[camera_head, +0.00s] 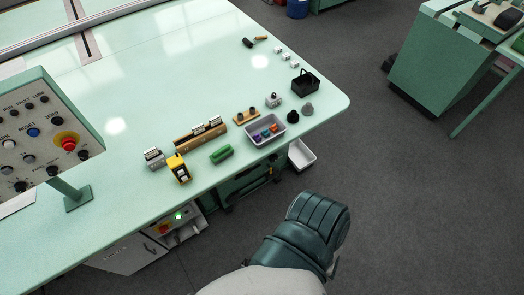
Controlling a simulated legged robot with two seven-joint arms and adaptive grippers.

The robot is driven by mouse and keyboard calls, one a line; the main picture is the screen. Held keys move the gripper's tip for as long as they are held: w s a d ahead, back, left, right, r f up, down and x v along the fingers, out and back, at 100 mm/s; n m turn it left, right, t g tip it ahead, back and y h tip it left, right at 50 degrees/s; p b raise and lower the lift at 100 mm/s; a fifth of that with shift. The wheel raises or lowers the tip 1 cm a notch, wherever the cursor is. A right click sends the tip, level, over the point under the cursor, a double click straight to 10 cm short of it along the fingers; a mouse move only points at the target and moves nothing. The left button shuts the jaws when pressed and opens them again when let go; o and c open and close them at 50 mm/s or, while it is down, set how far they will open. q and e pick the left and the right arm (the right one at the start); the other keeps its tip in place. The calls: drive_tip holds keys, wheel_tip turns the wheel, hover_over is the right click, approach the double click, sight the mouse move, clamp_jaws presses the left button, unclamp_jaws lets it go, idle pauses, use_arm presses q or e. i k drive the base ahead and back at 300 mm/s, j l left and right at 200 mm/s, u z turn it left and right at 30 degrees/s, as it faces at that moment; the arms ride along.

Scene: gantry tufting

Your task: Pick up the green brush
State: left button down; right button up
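The green brush (221,154) lies near the front edge of the pale green table (130,95). It is a small green block with a rounded, lengthwise shape, lying slightly slanted. It sits just in front of a wooden rack (200,134) and to the right of a yellow and black device (179,168). Nothing touches it that I can see. A dark, ribbed part of my own body shows at the bottom middle, apart from the table. Neither of my grippers is in view.
A grey tray (265,131) with small coloured pieces stands right of the brush. A black basket (305,82) stands farther right. A control panel (40,135) rises at the left. A white bin (301,155) sits below the table edge. Open floor (420,200) is at the right.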

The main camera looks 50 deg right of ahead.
sight(218, 156)
drive_tip(key=z, duration=1.35)
drive_tip(key=i+l, duration=0.2)
drive_tip(key=i+l+u, duration=0.1)
drive_tip(key=l, duration=0.35)
drive_tip(key=i, duration=0.05)
